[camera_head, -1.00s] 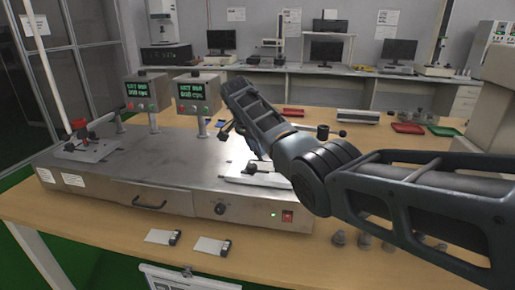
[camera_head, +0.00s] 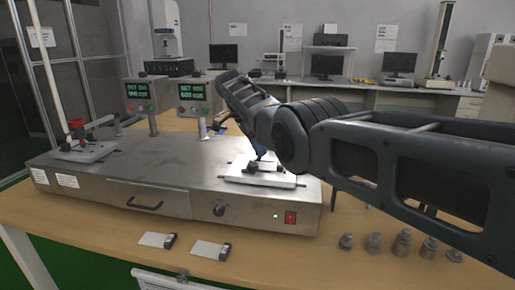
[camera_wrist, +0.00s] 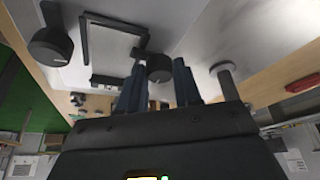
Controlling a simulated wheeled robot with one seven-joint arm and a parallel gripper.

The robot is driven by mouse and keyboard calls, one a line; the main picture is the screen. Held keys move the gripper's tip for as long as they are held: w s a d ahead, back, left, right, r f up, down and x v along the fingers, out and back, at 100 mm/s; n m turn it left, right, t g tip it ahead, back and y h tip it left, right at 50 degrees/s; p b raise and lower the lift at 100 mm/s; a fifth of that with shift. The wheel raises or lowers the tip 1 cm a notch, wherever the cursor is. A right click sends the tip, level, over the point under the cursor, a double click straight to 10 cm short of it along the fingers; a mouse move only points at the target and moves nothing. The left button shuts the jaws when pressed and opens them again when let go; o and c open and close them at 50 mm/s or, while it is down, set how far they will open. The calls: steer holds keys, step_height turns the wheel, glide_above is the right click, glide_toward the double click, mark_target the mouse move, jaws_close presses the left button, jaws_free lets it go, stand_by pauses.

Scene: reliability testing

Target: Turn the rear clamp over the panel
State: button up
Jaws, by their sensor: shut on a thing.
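My gripper (camera_head: 266,156) reaches down over the white fixture plate (camera_head: 240,178) at the right end of the steel test unit. In the wrist view its dark blue fingers (camera_wrist: 158,88) stand on either side of a dark round clamp knob (camera_wrist: 159,67), shut on it; I take this as the rear clamp. A second dark clamp knob (camera_wrist: 50,46) stands apart at upper left. Between them a dark-edged rectangular outline (camera_wrist: 113,17), perhaps the panel's edge, lies on the pale surface. In the head view my arm and gripper hide part of the fixture and clamps.
The steel test unit (camera_head: 120,165) stands on a wooden bench (camera_head: 300,262). Two display boxes (camera_head: 143,93) on posts stand behind it. Another fixture (camera_head: 82,150) is at its left end. Several grey weights (camera_head: 403,243) stand at the front right. A metal post (camera_wrist: 226,80) rises near my fingers.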

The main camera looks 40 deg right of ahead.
mark_target(249, 160)
steer(key=o, duration=1)
steer(key=shift+o, duration=0.2)
steer(key=v, duration=0.8)
steer(key=shift+f, duration=0.15)
